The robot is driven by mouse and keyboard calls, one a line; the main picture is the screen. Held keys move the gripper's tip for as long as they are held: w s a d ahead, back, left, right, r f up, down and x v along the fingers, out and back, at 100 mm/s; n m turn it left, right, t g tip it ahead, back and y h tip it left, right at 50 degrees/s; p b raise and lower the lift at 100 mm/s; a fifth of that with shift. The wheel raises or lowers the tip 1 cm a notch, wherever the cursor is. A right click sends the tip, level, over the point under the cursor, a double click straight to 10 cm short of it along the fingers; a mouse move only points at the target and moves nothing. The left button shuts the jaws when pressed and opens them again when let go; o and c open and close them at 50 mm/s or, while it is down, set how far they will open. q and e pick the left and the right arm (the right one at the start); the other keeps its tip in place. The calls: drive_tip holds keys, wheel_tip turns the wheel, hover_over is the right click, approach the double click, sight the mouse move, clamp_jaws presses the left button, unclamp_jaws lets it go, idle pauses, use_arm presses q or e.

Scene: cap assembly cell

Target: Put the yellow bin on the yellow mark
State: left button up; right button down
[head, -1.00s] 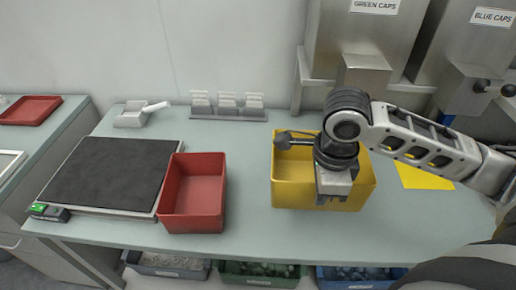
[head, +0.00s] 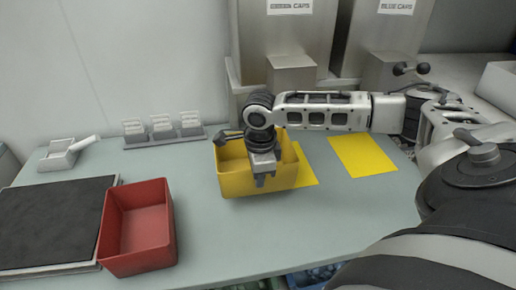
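The yellow bin (head: 233,183) stands upright on the table, right of the middle. A flat yellow mark (head: 305,174) shows at its right side; whether it runs under the bin I cannot tell. A second flat yellow mark (head: 362,155) lies bare further right. My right gripper (head: 265,182) points down over the bin, its fingers in front of the bin's front wall in the picture. Whether the fingers touch or hold the bin is unclear. My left gripper is out of view.
A red bin (head: 137,228) stands to the left, beside a dark flat pad (head: 50,220). A rack of white cards (head: 163,129) and a white scoop tray (head: 62,155) are behind. Metal cap dispensers (head: 285,35) stand at the back. The table front right of the red bin is clear.

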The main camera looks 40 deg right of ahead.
drive_tip(key=shift+w+d+f, duration=0.2)
drive_tip(key=shift+w+f, duration=0.15)
drive_tip(key=shift+f, duration=0.1)
drive_tip(key=shift+w+d+f, duration=0.2)
drive_tip(key=shift+w+f, duration=0.1)
drive_tip(key=shift+f, duration=0.15)
drive_tip(key=shift+w+f, duration=0.1)
drive_tip(key=shift+f, duration=1.5)
drive_tip(key=shift+f, duration=0.1)
drive_tip(key=c, duration=1.6)
unclamp_jaws()
drive_tip(key=shift+c, duration=0.2)
